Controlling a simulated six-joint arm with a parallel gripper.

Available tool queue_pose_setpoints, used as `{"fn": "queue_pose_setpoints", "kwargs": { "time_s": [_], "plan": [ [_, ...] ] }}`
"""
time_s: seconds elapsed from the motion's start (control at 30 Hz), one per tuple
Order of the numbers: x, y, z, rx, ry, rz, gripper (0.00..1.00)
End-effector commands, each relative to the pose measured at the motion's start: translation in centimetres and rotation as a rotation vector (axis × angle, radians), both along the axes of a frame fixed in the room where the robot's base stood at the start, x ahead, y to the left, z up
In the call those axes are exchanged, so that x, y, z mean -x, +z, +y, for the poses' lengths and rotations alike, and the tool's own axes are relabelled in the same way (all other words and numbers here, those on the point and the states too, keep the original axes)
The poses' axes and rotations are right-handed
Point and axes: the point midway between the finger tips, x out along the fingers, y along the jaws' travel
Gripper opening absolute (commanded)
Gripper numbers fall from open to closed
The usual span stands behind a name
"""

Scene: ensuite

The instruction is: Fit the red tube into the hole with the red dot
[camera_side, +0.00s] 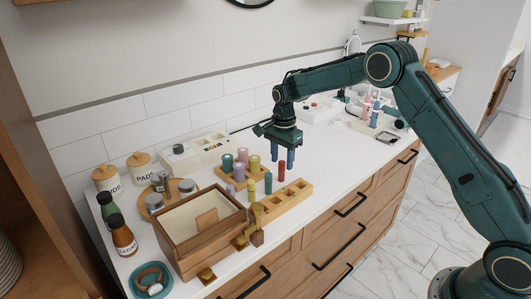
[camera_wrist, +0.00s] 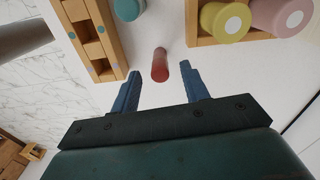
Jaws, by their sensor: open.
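The red tube (camera_side: 281,173) stands upright on the white counter. It shows in the wrist view (camera_wrist: 159,66) between and just beyond my fingertips. My gripper (camera_side: 283,163) is open and points down, with its two blue fingers above the tube; its fingers also show in the wrist view (camera_wrist: 161,69). The tube looks free of both fingers. The wooden block with square holes (camera_side: 292,197) lies just in front of the tube; part of it is at upper left in the wrist view (camera_wrist: 113,45). Bluish dots show there, but I cannot make out a red dot.
A teal tube (camera_side: 268,184) stands near the block. A wooden tray (camera_side: 225,177) behind holds several coloured tubes; its edge shows in the wrist view (camera_wrist: 205,41). An open wooden box (camera_side: 183,248) stands at left. The counter right of my gripper is fairly clear.

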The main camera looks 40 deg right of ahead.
Motion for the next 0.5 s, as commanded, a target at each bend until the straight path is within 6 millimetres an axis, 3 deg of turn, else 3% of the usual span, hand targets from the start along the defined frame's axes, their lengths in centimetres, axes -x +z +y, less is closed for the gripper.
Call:
{"fn": "queue_pose_setpoints", "kwargs": {
  "time_s": [0.2,0.5],
  "plan": [
    [0.0,-1.9,0.0,0.000,0.000,0.002,0.45],
    [0.0,-2.1,0.0,0.000,0.000,0.000,0.45]
  ]
}}
